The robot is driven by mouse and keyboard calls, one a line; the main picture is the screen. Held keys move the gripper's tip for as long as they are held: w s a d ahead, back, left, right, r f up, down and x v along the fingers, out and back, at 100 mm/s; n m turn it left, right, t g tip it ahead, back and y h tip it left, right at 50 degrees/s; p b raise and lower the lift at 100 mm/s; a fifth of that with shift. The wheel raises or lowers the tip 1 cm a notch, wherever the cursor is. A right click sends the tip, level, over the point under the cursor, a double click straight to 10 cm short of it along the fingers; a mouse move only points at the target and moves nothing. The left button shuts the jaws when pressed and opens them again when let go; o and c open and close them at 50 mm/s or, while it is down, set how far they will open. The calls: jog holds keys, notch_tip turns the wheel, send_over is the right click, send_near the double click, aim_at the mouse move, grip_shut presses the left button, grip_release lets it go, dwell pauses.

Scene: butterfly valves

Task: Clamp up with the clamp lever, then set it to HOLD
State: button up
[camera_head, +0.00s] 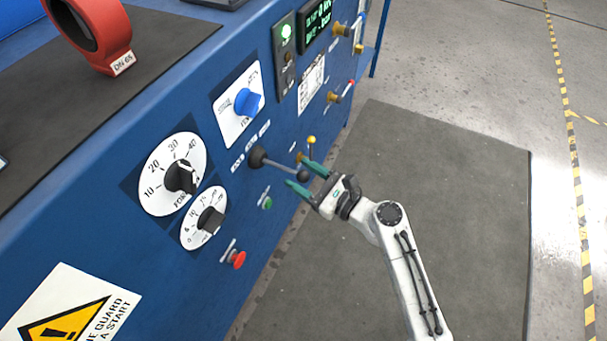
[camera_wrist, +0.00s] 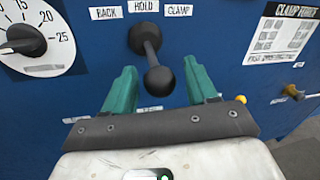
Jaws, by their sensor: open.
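The clamp lever is a black rod with a round knob on a dark round base (camera_head: 257,157), standing out from the blue panel. In the wrist view the lever's knob (camera_wrist: 160,80) is between the two green fingers of my gripper (camera_wrist: 159,66), with space on both sides. The labels BACK, HOLD (camera_wrist: 145,5) and CLAMP (camera_wrist: 178,9) are above the base. The lever points out roughly below HOLD. In the head view my gripper (camera_head: 298,172) is open around the knob end; contact is not visible.
A yellow-knobbed lever (camera_head: 311,141) is close beyond my gripper. A green button (camera_head: 267,202), a red button (camera_head: 238,259), dials (camera_head: 172,174) and a blue knob (camera_head: 249,102) are on the panel. A grey mat (camera_head: 440,210) covers the clear floor to the right.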

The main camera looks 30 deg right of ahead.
jog(key=shift+w, duration=0.1)
grip_shut()
dwell(0.5)
